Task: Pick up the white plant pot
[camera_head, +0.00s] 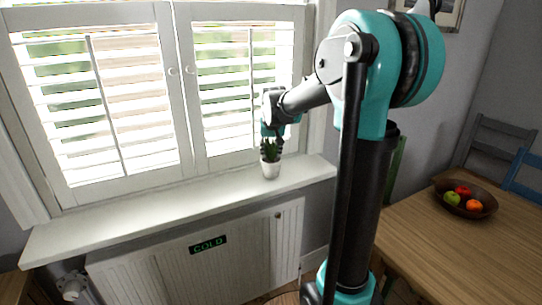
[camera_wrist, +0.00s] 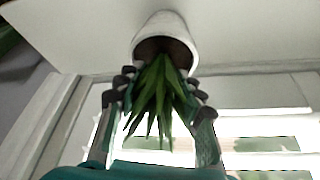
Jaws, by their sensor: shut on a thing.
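The white plant pot (camera_head: 271,169) with a green spiky plant (camera_head: 270,150) is at the right part of the white window sill. I cannot tell whether its base touches the sill. My gripper (camera_head: 271,141) comes down from above and is shut on the potted plant. In the wrist view the pot (camera_wrist: 166,27) shows at the top, with its open rim facing me. The leaves (camera_wrist: 158,100) hang between my gripper's fingers (camera_wrist: 162,86), which reach close to the rim on both sides. The exact contact is hidden by the leaves.
The shuttered window (camera_head: 150,90) stands close behind the sill (camera_head: 130,217). A white panelled cabinet marked COLD (camera_head: 208,244) is below it. At the right, a wooden table (camera_head: 460,255) holds a brown bowl (camera_head: 484,212) of fruit, with chairs (camera_head: 525,180) behind.

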